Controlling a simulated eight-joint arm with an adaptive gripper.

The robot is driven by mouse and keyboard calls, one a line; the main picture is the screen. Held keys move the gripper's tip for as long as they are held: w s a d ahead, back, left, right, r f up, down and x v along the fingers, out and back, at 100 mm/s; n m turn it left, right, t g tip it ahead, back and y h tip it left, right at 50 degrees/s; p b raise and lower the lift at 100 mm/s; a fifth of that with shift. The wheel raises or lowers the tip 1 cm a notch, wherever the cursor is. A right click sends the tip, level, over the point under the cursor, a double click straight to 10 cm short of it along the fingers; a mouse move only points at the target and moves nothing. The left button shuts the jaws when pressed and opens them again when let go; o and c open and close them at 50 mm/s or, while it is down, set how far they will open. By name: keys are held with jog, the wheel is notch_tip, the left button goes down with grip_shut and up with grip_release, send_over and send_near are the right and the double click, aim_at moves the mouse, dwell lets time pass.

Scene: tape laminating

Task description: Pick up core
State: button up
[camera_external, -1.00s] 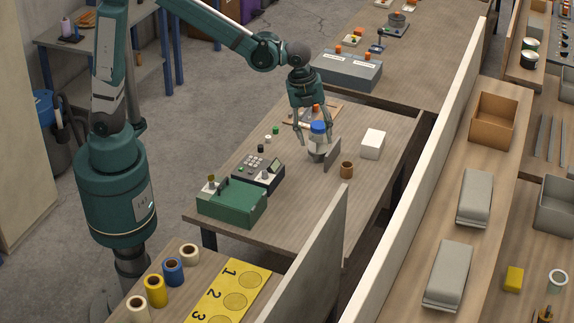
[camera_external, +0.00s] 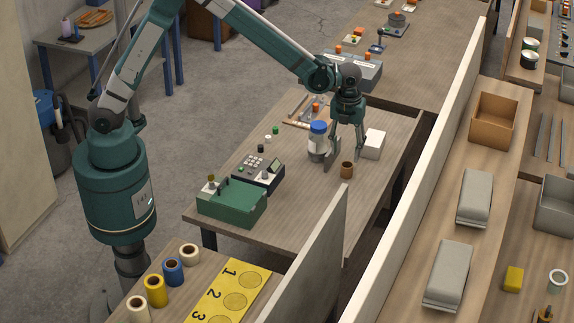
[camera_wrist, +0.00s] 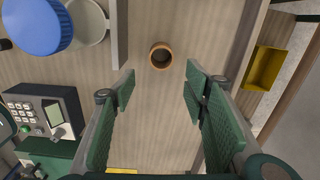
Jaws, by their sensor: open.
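The core is a small brown hollow cylinder (camera_external: 346,171) standing upright on the middle table. In the wrist view the core (camera_wrist: 161,55) appears from above as a brown ring with a dark hole, just beyond and between my fingertips. My gripper (camera_external: 347,152) points down above and slightly behind the core. In the wrist view my gripper (camera_wrist: 161,88) is open, with nothing between its green pads and a gap wider than the core.
A blue-lidded jar (camera_external: 318,140) and an upright grey plate (camera_external: 331,153) stand left of the core. A white box (camera_external: 373,144) stands behind it to the right. A keypad device (camera_external: 258,174) and green box (camera_external: 232,204) stand farther left. The table in front is clear.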

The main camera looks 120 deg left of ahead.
aim_at(347, 164)
jog(key=shift+w+a+f+m, duration=0.1)
jog(key=shift+a+f+m, duration=0.2)
jog(key=shift+a+f, duration=0.45)
jog(key=shift+d, duration=0.1)
jog(key=shift+f, duration=0.15)
jog(key=shift+f, duration=1.2)
jog(key=shift+f, duration=0.1)
jog(key=shift+f, duration=2.5)
jog(key=c, duration=0.8)
